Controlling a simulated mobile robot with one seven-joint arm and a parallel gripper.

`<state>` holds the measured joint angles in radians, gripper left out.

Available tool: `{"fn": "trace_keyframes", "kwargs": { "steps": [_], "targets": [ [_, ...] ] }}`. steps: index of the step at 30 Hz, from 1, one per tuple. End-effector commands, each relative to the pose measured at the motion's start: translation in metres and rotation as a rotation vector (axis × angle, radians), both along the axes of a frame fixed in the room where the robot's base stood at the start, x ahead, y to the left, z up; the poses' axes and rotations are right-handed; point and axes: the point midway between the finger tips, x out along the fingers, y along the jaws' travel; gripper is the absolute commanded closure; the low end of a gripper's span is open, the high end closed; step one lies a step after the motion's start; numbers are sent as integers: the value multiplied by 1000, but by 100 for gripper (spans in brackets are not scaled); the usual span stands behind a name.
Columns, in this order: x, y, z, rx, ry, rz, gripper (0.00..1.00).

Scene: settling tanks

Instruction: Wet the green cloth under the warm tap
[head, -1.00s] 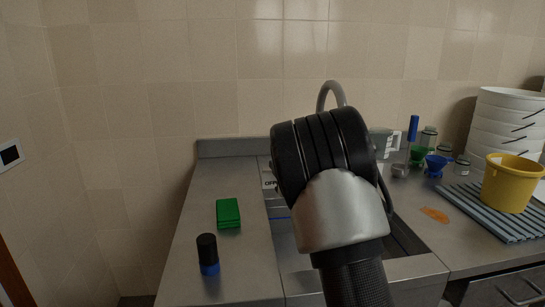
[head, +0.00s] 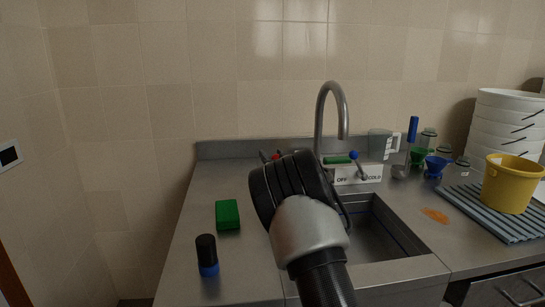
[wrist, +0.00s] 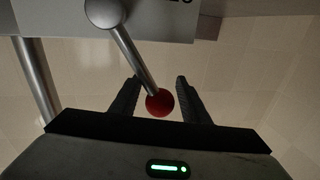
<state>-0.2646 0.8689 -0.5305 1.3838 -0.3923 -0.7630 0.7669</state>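A folded green cloth (head: 228,215) lies on the steel counter, left of the sink. The curved tap (head: 339,105) rises behind the sink. A red-knobbed lever (head: 277,157) shows just past my wrist, and the red knob (wrist: 159,102) is in the wrist view. My gripper (wrist: 158,80) is open, one finger on each side of the red knob; I cannot tell whether either touches it. In the head view my own wrist hides the fingers. A blue-knobbed lever (head: 354,155) stands at the right, by a plate (head: 358,174) reading OFF and COLD.
The sink basin (head: 375,235) looks empty where visible. A black bottle with a blue base (head: 207,255) stands at the front left. To the right are a grey mat (head: 470,212), a yellow bucket (head: 510,183), funnels, jars and an orange spill (head: 435,215).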

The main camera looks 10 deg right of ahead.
Motion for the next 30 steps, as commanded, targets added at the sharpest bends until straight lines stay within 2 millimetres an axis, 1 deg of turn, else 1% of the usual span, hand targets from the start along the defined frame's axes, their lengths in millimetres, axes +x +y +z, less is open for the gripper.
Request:
{"fn": "trace_keyframes", "kwargs": {
  "steps": [1,5,6,7,13,18,22,30],
  "targets": [
    [0,0,0,0,0,0,68],
    [0,0,0,0,0,0,89],
    [0,0,0,0,0,0,96],
    [0,0,0,0,0,0,100],
    [0,-4,2,20,0,-2,100],
    [0,-14,7,129,1,-4,100],
    [0,-19,9,188,1,-2,100],
    [0,-18,9,200,1,1,100]
  ]
}}
